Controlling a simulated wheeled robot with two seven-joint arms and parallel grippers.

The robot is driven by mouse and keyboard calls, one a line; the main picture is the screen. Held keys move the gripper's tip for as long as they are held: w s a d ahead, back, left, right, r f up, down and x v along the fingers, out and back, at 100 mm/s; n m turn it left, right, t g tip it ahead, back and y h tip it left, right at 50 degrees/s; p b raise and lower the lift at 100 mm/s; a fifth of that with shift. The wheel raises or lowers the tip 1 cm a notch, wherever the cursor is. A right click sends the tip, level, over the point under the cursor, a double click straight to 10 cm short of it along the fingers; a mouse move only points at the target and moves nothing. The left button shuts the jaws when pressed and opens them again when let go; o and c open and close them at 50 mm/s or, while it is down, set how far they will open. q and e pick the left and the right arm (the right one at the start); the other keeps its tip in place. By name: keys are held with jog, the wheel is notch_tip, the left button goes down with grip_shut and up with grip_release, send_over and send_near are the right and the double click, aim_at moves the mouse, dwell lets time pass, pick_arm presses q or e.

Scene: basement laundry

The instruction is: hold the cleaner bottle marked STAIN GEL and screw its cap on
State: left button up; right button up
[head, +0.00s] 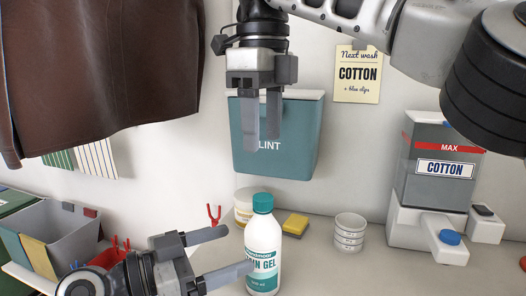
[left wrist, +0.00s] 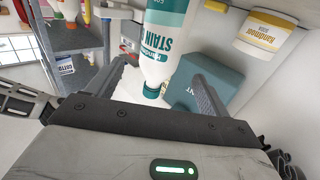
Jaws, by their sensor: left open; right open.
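The STAIN GEL bottle (head: 263,238) is white with a teal label and stands upright on the counter. Its teal cap (head: 263,203) sits on top of its neck; I cannot tell how tight it is. My left gripper (head: 240,250) is open, with its fingers pointing at the bottle from the left; one finger hides part of the label. In the left wrist view the bottle (left wrist: 163,45) appears upside down between the open fingers, not gripped. My right gripper (head: 261,140) is open and empty, pointing down, well above the cap in front of the LINT bin.
The teal LINT bin (head: 305,150) hangs on the wall behind. A white tub (head: 243,205), yellow sponge (head: 295,223) and stacked white cups (head: 349,235) stand near the bottle. A brown garment (head: 95,70) hangs upper left.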

notch_tip(320, 180, down, 3)
jog(key=shift+b, duration=1.15)
pick_arm(q)
jog(key=v, duration=0.8)
jog(key=shift+s+a, duration=0.15)
jog(key=shift+a, duration=0.15)
